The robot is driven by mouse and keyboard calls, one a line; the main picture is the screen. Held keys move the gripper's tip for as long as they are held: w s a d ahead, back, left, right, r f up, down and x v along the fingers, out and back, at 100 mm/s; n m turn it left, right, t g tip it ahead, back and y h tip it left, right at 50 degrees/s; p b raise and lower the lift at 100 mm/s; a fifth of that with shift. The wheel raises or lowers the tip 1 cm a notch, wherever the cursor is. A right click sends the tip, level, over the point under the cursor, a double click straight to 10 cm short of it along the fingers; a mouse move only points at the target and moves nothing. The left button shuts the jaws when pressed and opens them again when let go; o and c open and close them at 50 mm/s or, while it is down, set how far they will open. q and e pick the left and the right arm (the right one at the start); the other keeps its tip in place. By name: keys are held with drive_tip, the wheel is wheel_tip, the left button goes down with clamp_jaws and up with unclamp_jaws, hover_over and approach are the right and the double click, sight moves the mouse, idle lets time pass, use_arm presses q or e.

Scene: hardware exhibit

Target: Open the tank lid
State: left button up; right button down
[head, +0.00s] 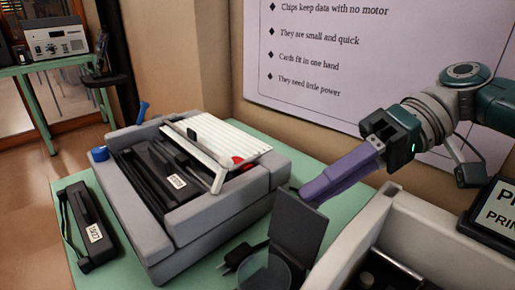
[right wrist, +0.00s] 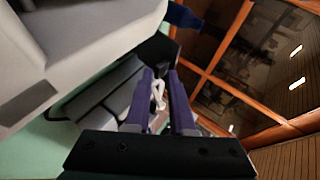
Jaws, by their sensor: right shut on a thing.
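A dark grey flat panel (head: 297,225), which looks like the tank lid, stands steeply tilted near the front middle of the green table in the head view. A clear round piece (head: 264,274) is at its lower left; I cannot tell how the two join. My right gripper (head: 308,190) reaches in from the right, with its purple fingers shut at the panel's top edge. In the right wrist view the fingers (right wrist: 160,74) are close together, with a dark piece (right wrist: 157,50) at their tips. The exact grip point is hidden. My left gripper is not in view.
A grey open machine (head: 190,225) with black parts and a white slatted cover (head: 220,138) stands left of the panel. A black labelled device (head: 88,225) lies farther left. A pale-walled box (head: 352,235) is close on the right, and a wall poster (head: 340,60) is behind.

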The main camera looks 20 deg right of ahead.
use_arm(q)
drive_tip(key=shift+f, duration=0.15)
use_arm(e)
drive_tip(key=shift+s+f, duration=0.25)
drive_tip(key=shift+f, duration=0.7)
drive_tip(key=c, duration=1.2)
unclamp_jaws()
drive_tip(key=shift+a, duration=0.1)
drive_tip(key=shift+o, duration=1.2)
drive_tip(key=shift+a+f, duration=0.1)
drive_tip(key=shift+a, duration=0.4)
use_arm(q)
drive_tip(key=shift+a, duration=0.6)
use_arm(e)
drive_tip(key=shift+d, duration=0.2)
drive_tip(key=shift+r, duration=0.3)
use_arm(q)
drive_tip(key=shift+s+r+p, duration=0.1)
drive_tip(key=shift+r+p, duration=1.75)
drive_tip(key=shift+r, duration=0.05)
use_arm(e)
wheel_tip(320, 180, up, 20)
drive_tip(key=shift+r, duration=0.2)
